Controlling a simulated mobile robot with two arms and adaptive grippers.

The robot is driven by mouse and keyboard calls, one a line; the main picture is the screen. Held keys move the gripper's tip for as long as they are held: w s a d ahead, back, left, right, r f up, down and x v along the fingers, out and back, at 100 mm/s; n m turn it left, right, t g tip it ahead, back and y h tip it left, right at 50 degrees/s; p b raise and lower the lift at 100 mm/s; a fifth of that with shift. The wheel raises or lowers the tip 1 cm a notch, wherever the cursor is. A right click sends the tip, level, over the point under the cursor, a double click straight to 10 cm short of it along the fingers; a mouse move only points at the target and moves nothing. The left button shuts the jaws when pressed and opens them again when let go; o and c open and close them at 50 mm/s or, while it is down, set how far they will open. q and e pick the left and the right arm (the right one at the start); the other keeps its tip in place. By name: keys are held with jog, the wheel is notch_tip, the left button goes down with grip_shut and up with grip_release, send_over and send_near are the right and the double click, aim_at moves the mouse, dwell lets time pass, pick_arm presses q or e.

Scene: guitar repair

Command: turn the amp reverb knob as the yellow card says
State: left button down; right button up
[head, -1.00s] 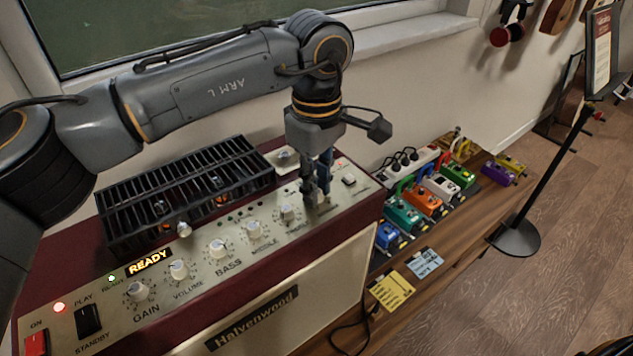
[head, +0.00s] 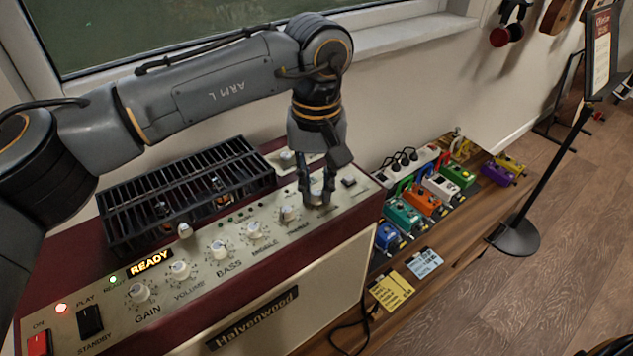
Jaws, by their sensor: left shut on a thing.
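The amp (head: 340,250) has a cream control panel with a row of white knobs. My left gripper (head: 317,200) points down at the panel and is shut on the knob to the right of the treble knob (head: 289,214), which I take as the reverb knob. The fingers cover most of that knob, and its label and pointer cannot be read. The yellow card (head: 391,290) lies on the wooden bench right of the amp; its writing is too small to read. My right gripper is not in view.
A black tube cage (head: 185,190) stands behind the knobs. A blue card (head: 424,263) lies beside the yellow one. Several coloured pedals (head: 424,201) and a power strip (head: 408,163) sit at the right. A sign stand (head: 515,237) stands on the floor.

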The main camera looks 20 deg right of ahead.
aim_at(316, 193)
pick_arm(q)
jog(key=shift+m, duration=0.6)
jog(key=c, duration=1.2)
grip_release()
notch_tip(316, 193, up, 12)
jog(key=shift+r, duration=0.1)
